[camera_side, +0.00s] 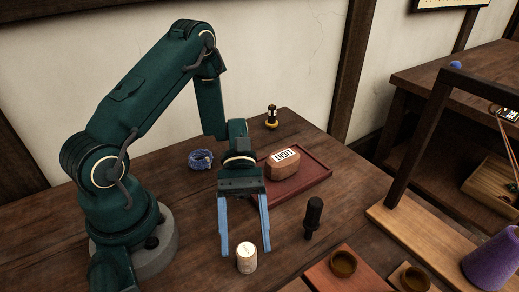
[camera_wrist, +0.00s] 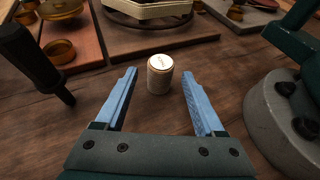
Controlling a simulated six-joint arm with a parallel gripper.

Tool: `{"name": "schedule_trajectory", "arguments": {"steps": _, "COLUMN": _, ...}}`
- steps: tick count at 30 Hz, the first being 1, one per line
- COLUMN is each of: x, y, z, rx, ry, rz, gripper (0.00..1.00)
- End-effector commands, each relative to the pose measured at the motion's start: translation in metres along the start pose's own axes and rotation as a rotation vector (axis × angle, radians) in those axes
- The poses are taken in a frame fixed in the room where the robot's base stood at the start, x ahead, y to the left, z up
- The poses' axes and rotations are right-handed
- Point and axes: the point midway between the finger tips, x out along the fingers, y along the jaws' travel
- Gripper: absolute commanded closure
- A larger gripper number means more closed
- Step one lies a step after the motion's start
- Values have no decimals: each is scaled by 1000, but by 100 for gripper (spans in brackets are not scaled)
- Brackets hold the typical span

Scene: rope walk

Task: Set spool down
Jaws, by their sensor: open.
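The spool (camera_side: 247,258), a small cream cylinder with a label on its top, stands upright on the wooden table. It also shows in the wrist view (camera_wrist: 160,75), just beyond and between my fingertips. My gripper (camera_side: 245,250) is open, with its two blue fingers pointing down. In the wrist view my gripper (camera_wrist: 157,80) has a finger to each side of the spool, with gaps between, and nothing is held.
A dark-handled tool (camera_side: 313,217) stands to the right of the spool. Behind is a red tray (camera_side: 318,170) with a brown block labelled LIGHT (camera_side: 283,165). A blue coil (camera_side: 201,160) lies at the left. Wooden boards with small cups (camera_side: 344,263) are at front right.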

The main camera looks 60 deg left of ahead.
Motion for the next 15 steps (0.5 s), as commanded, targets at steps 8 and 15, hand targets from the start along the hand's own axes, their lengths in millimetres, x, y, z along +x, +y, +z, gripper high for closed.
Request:
{"name": "schedule_trajectory", "arguments": {"steps": 8, "x": -58, "y": 1, "z": -1, "rx": 3, "ry": 4, "rz": 5, "gripper": 29}}
{"name": "schedule_trajectory", "arguments": {"steps": 15, "x": -84, "y": 0, "z": 0, "rx": 1, "ry": 0, "rz": 3, "gripper": 29}}
